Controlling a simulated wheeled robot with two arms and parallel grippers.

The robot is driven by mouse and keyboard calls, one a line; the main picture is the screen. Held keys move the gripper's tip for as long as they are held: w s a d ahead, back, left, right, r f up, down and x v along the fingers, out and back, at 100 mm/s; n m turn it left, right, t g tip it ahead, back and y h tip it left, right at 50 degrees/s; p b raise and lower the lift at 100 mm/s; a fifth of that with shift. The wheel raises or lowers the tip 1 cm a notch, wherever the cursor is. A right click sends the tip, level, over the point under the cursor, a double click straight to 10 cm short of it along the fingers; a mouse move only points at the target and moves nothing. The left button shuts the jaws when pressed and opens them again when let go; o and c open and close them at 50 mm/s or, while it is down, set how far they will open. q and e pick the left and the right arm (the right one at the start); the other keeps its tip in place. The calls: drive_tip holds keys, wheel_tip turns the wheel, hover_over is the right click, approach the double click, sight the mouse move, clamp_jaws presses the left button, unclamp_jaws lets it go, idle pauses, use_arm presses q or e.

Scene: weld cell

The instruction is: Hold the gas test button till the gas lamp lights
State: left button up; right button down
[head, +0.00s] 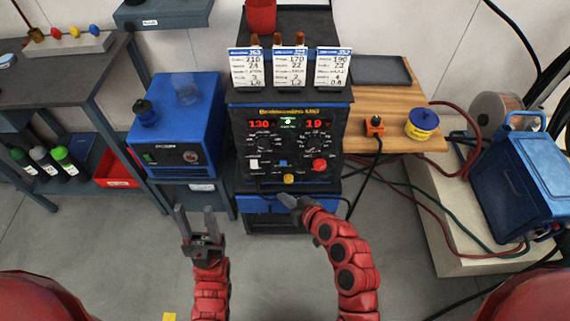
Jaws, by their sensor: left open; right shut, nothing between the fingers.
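The welder's front panel (337,130) faces me at the middle, with red readouts 130 and 19. A small green glow (288,121) shows between the readouts; I cannot tell whether it is the gas lamp. The lower panel has a white switch (254,163), a small blue control (283,163), a red knob (319,165) and a yellow button (288,179). Their labels are too small to read, so I cannot tell which is gas test. My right gripper (284,200) is shut and empty, just below the yellow button. My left gripper (196,222) is open and empty, lower left of the welder.
Three white cards (289,68) stand on the welder. A blue unit (172,150) stands to its left. A wooden bench (388,100) at right holds a yellow-and-blue tub (423,124) and an orange item (375,124). Cables run over the floor at right.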

sight(283, 163)
drive_tip(key=shift+w, duration=0.15)
drive_tip(key=w, duration=0.8)
drive_tip(key=shift+w, duration=0.3)
idle(1.9)
drive_tip(key=shift+w+b, duration=0.4)
drive_tip(key=shift+b, duration=0.25)
drive_tip(key=shift+w+b, duration=0.35)
drive_tip(key=shift+w, duration=0.1)
idle(1.6)
